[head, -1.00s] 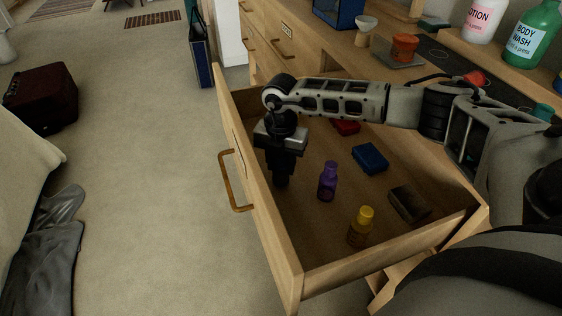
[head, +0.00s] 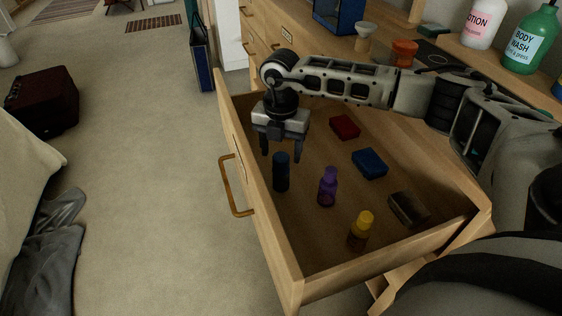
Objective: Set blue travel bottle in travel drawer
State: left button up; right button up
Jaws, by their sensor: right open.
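The blue travel bottle (head: 281,172), dark in this light, stands upright inside the open travel drawer (head: 250,180), near its front panel. My right gripper (head: 281,155) is open just above and behind the bottle, with its fingers apart and nothing held between them. The drawer is pulled out and its handle (head: 232,185) faces left. My left gripper is not in view.
The drawer also holds a purple bottle (head: 327,187), a yellow-capped bottle (head: 361,230), a red box (head: 345,127), a blue box (head: 370,163) and a brown block (head: 409,208). Bottles and jars stand on the counter (head: 300,18). Open floor lies left.

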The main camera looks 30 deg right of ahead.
notch_tip(320, 180, up, 6)
dwell(0.7)
